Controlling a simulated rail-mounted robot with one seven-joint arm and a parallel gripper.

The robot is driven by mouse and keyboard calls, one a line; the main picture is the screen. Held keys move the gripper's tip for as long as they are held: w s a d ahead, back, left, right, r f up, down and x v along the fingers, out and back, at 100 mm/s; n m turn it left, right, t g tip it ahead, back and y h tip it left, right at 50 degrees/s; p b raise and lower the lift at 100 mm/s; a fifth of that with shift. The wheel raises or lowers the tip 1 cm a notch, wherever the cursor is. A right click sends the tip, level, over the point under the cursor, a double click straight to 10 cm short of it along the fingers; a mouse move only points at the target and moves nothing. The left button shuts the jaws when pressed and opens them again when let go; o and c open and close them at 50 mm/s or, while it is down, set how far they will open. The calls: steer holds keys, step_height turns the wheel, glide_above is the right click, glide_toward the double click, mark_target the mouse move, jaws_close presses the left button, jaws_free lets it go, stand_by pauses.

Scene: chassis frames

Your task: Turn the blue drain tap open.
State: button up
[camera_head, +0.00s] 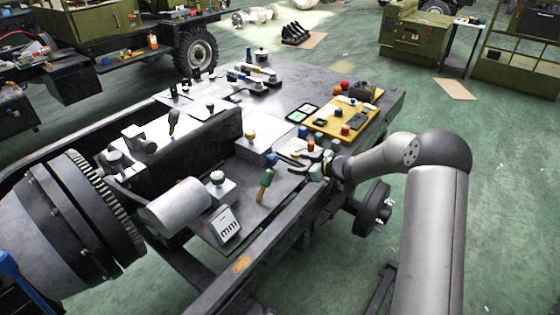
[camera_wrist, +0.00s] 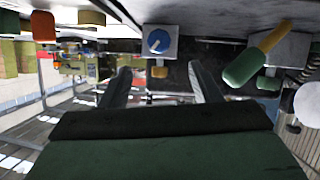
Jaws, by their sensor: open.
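In the wrist view, the blue drain tap (camera_wrist: 159,41) is a round blue knob with a pale bar across it. It sits on a grey block, with a small yellow piece below the block. My gripper (camera_wrist: 159,70) is open, its two dark fingers spread left and right of the tap's line in the picture. The tap shows above the gap and nothing is between the fingers. In the head view, my gripper (camera_head: 317,170) is at the bench's near right edge, beside a cluster of small fittings. I cannot make out the tap clearly there.
A green and yellow handle (camera_wrist: 255,58) is right of the tap in the wrist view; it also shows in the head view (camera_head: 265,185). A yellow board (camera_head: 345,118) with small parts lies behind my gripper. A large geared drum (camera_head: 70,215) is at left. Floor is open at right.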

mark_target(276, 160)
steer(key=x, duration=1.1)
steer(key=shift+f, duration=0.1)
steer(key=c, duration=1)
